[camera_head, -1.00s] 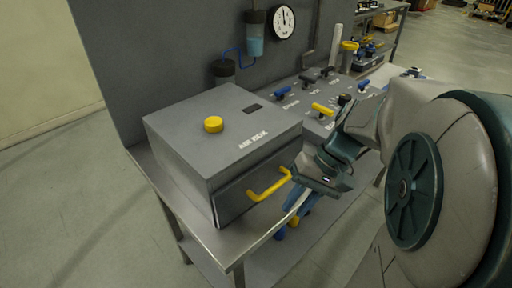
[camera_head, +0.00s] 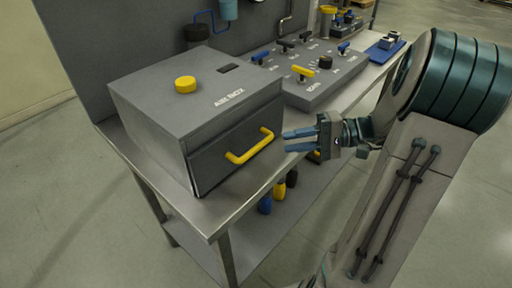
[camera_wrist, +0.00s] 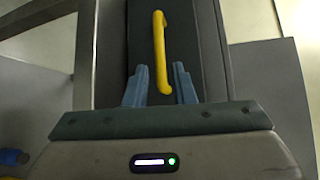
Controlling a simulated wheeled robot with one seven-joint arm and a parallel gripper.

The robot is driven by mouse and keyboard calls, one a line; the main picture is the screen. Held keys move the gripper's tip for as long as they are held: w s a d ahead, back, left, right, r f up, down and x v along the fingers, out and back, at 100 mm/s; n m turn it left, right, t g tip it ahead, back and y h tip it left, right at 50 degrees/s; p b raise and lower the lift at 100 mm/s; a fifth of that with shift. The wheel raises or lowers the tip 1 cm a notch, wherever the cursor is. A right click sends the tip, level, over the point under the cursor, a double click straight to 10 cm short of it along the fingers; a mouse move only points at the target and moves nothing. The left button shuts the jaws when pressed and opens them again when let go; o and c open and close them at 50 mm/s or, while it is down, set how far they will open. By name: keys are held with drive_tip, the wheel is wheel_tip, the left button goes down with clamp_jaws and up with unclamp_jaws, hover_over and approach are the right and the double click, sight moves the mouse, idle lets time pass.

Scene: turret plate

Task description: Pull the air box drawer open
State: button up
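The grey air box (camera_head: 193,102) stands on a metal bench with a yellow knob on top. Its dark drawer front (camera_head: 218,158) carries a yellow bar handle (camera_head: 250,146) and appears closed. My gripper (camera_head: 285,140) is just right of the handle in the head view, its blue fingers pointing at the drawer front. In the wrist view my gripper (camera_wrist: 160,85) is open, with one finger on each side of the lower end of the handle (camera_wrist: 160,50). I cannot tell whether either finger touches the handle.
The steel bench (camera_head: 228,205) has a front edge below the drawer. A panel (camera_head: 310,85) with several coloured valve handles lies right of the box. Blue and dark bottle-like items (camera_head: 278,193) stand on the lower shelf. Floor is free in front.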

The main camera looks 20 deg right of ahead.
sight(256, 148)
drive_tip(key=x, duration=0.9)
drive_tip(key=shift+a+f, duration=0.1)
drive_tip(key=shift+a, duration=0.1)
clamp_jaws()
